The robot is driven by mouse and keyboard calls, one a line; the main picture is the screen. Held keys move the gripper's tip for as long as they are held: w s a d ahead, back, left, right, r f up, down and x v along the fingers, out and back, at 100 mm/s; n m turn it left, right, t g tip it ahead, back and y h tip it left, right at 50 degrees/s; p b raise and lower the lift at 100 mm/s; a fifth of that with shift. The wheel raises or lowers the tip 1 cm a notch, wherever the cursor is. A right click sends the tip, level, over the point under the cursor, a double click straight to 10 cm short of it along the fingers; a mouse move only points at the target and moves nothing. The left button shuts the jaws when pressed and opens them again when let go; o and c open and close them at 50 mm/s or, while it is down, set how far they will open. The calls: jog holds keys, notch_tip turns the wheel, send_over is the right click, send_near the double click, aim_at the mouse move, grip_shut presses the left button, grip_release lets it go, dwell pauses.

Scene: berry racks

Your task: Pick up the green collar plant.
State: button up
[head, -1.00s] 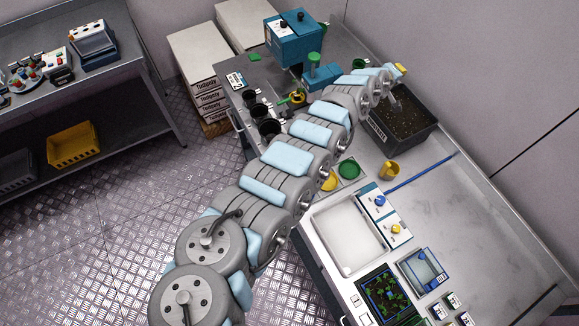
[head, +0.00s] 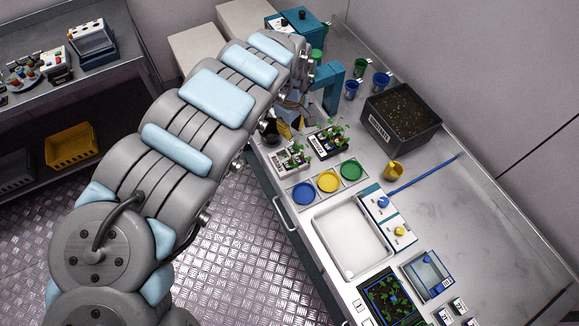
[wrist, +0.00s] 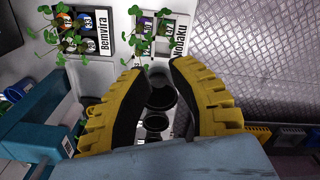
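Two small racks of leafy seedlings stand on the bench: a black one labelled Bemvira (wrist: 85,30) and a pale one labelled Nohaku (wrist: 165,38). They also show in the head view as the black rack (head: 328,143) and the pale rack (head: 290,160). Leaves and small size hide most collars; orange and blue show in the black rack, and I cannot make out a green one. My gripper (wrist: 158,70) is open, its yellow fingers apart with nothing held. Dark round pots (wrist: 161,93) appear beyond and between the fingers. In the head view my arm partly hides the gripper.
Blue (head: 303,193), yellow (head: 328,181) and green (head: 351,170) discs lie in front of the racks. A soil bin (head: 376,143), a yellow cup (head: 393,171) and a teal stand (head: 332,82) are nearby.

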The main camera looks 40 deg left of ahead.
jog(key=b, duration=0.2)
send_over(290, 159)
notch_tip(290, 159, down, 5)
jog(key=shift+w+f, duration=0.1)
jog(key=shift+f, duration=5.2)
jog(key=shift+d+f, duration=0.1)
jog(key=shift+f, duration=0.8)
grip_shut()
